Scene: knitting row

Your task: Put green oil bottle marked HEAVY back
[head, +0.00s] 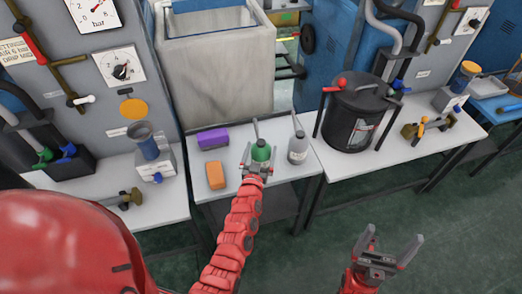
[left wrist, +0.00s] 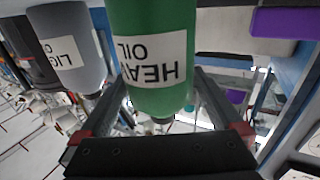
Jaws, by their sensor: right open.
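The green oil bottle (head: 261,151) is over the small middle table, with a grey spout on top. In the left wrist view, which is upside down, its label (left wrist: 150,58) reads HEAVY OIL. My left gripper (head: 257,165) has its fingers on both sides of the bottle, and the bottle fills the gap between them. The fingers also flank it in the left wrist view (left wrist: 160,95). The bottle's base is hidden, so I cannot tell whether it touches the table. A grey bottle (head: 298,150) stands just right of it; its label (left wrist: 67,50) is partly visible. My right gripper (head: 385,255) is open and empty, over the floor.
A purple block (head: 213,138) and an orange block (head: 216,175) lie left of the bottle on the middle table (head: 285,175). A black lidded pot (head: 358,115) stands on the right table. A large grey bin (head: 215,75) is behind. The table's front middle is clear.

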